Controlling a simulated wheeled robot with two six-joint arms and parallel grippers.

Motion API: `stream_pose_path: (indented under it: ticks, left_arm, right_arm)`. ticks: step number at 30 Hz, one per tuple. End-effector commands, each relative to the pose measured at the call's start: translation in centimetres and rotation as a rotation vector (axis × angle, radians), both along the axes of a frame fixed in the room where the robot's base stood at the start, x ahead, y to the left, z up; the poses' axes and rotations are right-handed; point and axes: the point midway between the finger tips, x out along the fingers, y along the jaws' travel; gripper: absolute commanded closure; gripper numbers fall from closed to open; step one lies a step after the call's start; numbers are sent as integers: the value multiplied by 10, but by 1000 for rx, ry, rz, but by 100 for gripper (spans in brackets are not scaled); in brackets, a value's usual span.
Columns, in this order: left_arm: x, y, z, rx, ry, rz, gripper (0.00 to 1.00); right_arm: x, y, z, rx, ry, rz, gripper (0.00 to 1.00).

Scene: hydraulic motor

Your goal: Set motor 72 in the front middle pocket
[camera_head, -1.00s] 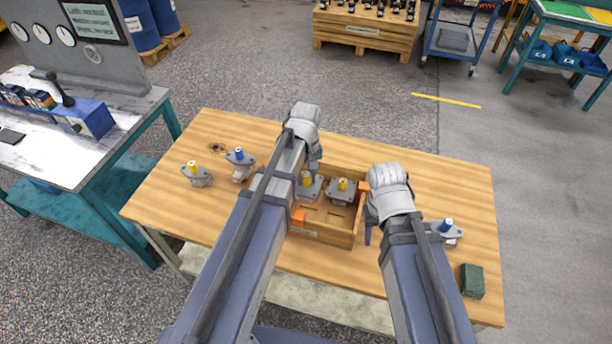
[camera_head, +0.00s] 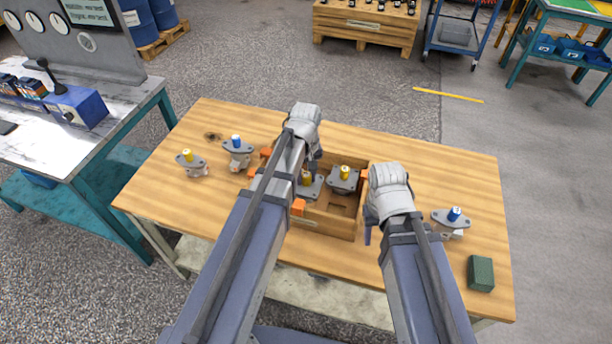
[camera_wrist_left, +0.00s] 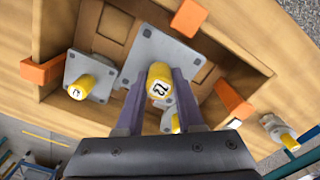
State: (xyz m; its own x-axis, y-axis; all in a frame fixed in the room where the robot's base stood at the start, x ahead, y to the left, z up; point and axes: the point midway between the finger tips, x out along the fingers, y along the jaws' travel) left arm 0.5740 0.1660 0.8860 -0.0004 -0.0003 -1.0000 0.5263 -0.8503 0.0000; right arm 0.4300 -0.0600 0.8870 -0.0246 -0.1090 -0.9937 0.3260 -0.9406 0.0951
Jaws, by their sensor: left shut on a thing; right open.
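Motor 72, with a yellow cap reading 72 (camera_wrist_left: 159,80) and a grey flange, is between the fingers of my left gripper (camera_wrist_left: 157,100). In the head view my left gripper (camera_head: 314,160) is over the wooden tray (camera_head: 332,226), and the motor's yellow cap (camera_head: 306,178) shows beside my arm. Whether its base touches the tray floor cannot be told. Another yellow-capped motor (camera_head: 344,173) sits in the tray's back right; it also shows in the left wrist view (camera_wrist_left: 85,85). My right gripper (camera_head: 371,222) is open and empty at the tray's right side.
A yellow-capped motor (camera_head: 190,162) and a blue-capped motor (camera_head: 238,152) stand left of the tray. Another blue-capped motor (camera_head: 452,220) and a green block (camera_head: 481,273) are at the right. Orange clips (camera_wrist_left: 42,72) stand on the tray rim. The table's back right is clear.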

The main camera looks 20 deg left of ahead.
Motion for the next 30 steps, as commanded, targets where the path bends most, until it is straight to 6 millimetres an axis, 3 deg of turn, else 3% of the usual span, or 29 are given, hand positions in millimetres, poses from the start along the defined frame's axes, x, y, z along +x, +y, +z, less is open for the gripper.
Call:
stream_pose_path:
  ticks: [15, 30]
  left_arm:
    - [0, 0, -33, 0, 0, 0, 100]
    - [0, 0, -38, 0, 0, 0, 100]
  right_arm:
    - [0, 0, -34, 0, 0, 0, 50]
    - [0, 0, -38, 0, 0, 0, 50]
